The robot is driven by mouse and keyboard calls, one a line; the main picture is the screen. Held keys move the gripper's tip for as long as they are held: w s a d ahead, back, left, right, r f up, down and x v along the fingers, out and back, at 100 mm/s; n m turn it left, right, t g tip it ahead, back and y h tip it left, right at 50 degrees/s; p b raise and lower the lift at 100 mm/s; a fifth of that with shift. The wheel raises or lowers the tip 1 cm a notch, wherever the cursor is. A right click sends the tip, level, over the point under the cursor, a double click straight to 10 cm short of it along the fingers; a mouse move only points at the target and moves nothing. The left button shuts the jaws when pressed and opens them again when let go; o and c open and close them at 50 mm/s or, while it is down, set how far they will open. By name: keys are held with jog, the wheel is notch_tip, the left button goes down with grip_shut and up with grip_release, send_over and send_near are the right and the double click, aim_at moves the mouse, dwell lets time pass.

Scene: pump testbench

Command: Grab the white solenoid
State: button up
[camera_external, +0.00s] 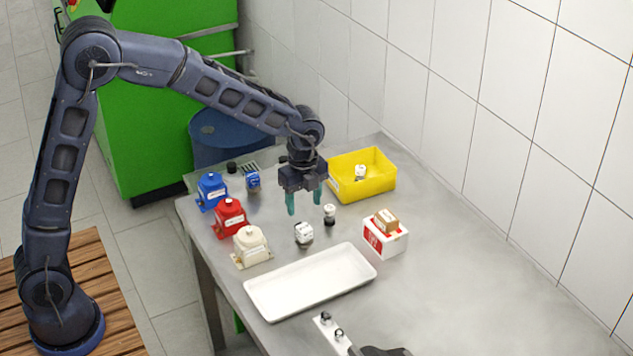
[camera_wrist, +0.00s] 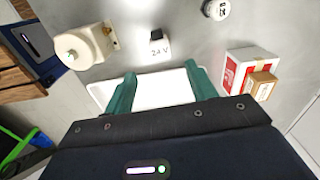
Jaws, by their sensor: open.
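A small white block with a dark base, marked 24 V in the wrist view (camera_wrist: 159,45), looks like the white solenoid (camera_external: 304,231). It stands on the metal table between the cream pump and a small white-topped round part. My gripper (camera_external: 304,205) points down above the table, behind the block in the external view, with its green fingers apart and nothing between them. In the wrist view the block lies beyond the fingertips, near the middle, and apart from them. Its lower part is partly hidden there.
A white tray (camera_external: 310,282) lies in front of the block. The cream pump (camera_external: 251,245), red pump (camera_external: 230,217) and blue pump (camera_external: 211,191) stand left. The round part (camera_external: 329,214) is close on the right. A red-white box (camera_external: 385,238) and yellow bin (camera_external: 380,184) stand further right.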

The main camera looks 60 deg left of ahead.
aim_at(303, 226)
jog(key=shift+a+f, duration=0.15)
jog(key=shift+f, duration=2.2)
jog(key=shift+a+f, duration=0.15)
jog(key=shift+f, duration=2.2)
jog(key=c, duration=1.2)
jog(key=shift+r, duration=0.15)
